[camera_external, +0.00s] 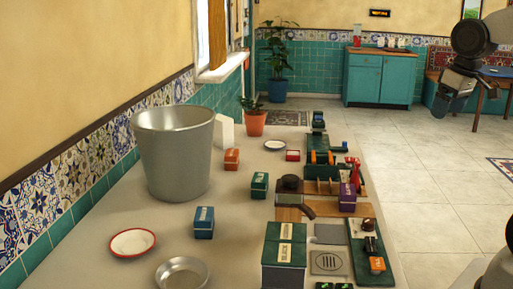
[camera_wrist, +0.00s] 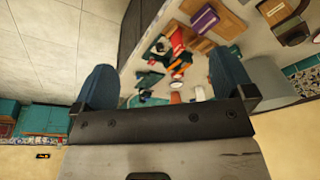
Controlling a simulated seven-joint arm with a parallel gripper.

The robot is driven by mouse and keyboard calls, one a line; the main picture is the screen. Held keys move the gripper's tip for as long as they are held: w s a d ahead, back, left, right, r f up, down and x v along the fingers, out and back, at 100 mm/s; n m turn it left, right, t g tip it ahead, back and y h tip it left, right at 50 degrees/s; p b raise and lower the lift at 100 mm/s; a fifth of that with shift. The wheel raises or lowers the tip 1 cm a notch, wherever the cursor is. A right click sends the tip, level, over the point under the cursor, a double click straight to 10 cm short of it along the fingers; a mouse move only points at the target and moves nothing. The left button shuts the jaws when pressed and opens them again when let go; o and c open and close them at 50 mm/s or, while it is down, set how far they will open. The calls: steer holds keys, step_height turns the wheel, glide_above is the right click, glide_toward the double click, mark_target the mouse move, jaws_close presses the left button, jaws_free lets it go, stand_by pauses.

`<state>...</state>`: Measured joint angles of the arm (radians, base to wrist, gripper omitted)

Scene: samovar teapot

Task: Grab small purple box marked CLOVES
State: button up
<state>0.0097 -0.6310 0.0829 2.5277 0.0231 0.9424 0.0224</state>
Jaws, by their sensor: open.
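The small purple box (camera_external: 347,198) stands at the right part of the counter, beside a wooden divided holder. A pale label shows on it, but the lettering is too small to read. It also shows near the top of the wrist view as a purple box (camera_wrist: 204,20), tilted in the picture. My gripper (camera_external: 455,103) is at the upper right of the external view, above the floor and well apart from the box. In the wrist view its two blue fingers (camera_wrist: 165,85) are spread wide with nothing between them.
A large metal bucket (camera_external: 174,150) stands at the left. Green (camera_external: 260,185), orange (camera_external: 232,159) and blue (camera_external: 204,222) boxes stand on the counter (camera_external: 240,235). A large green box (camera_external: 285,244) is in front of the purple one. Open floor (camera_external: 435,190) lies right of the counter.

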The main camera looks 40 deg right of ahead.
steer(key=w+a+f+m+g+y, duration=0.1)
steer(key=w+a+f+m+y, duration=0.2)
steer(key=a+f+m+y, duration=0.35)
steer(key=m+t+y, duration=0.4)
steer(key=m+t, duration=0.1)
steer(key=m, duration=0.8)
glide_toward(347, 197)
step_height(347, 197, up, 3)
steer(key=s+a, duration=0.1)
steer(key=a, duration=0.2)
steer(key=w+d+f+m+t, duration=0.1)
steer(key=f+m, duration=0.1)
steer(key=d+f+m+t+h, duration=0.1)
steer(key=f+m, duration=0.1)
steer(key=m, duration=0.1)
steer(key=w+d+f+m+t, duration=0.1)
steer(key=f+m, duration=0.1)
steer(key=shift+w+d+f+h, duration=0.2)
steer(key=shift+w+f+h, duration=0.05)
steer(key=shift+w+f, duration=0.1)
steer(key=shift+a, duration=0.15)
steer(key=shift+x, duration=1.15)
steer(key=shift+w, duration=0.15)
steer(key=shift+x, duration=2.5)
